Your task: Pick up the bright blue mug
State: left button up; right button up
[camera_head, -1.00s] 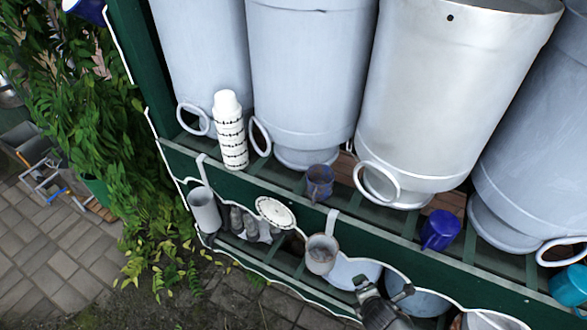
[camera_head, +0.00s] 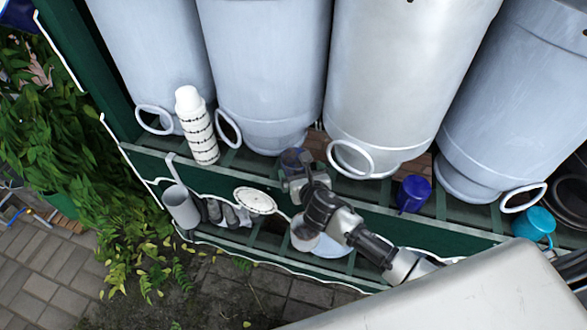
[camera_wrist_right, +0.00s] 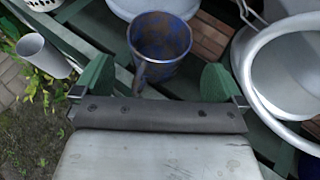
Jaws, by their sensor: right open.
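A plain deep blue mug (camera_head: 413,193) stands on the shelf, right of my right gripper (camera_head: 293,178). A turquoise mug (camera_head: 534,224) stands farther right. A worn blue mug with brown patches (camera_head: 291,158) is on the shelf just beyond my right gripper and partly hidden by it. In the right wrist view this worn mug (camera_wrist_right: 161,42) lies ahead of the open green fingers (camera_wrist_right: 159,82), with its handle pointing toward the gap between them. I see nothing held. My left gripper is out of view.
Large grey milk churns (camera_head: 270,75) stand close behind the mugs. A stack of white cups (camera_head: 197,128) is to the left. Plants (camera_head: 105,220) fill the left side.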

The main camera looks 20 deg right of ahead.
jog(key=x, duration=0.5)
jog(key=shift+w+r, duration=0.1)
jog(key=shift+r, duration=0.05)
jog(key=shift+c, duration=0.2)
jog(key=c, duration=0.9)
jog(key=shift+o, duration=0.2)
jog(key=shift+r, duration=0.15)
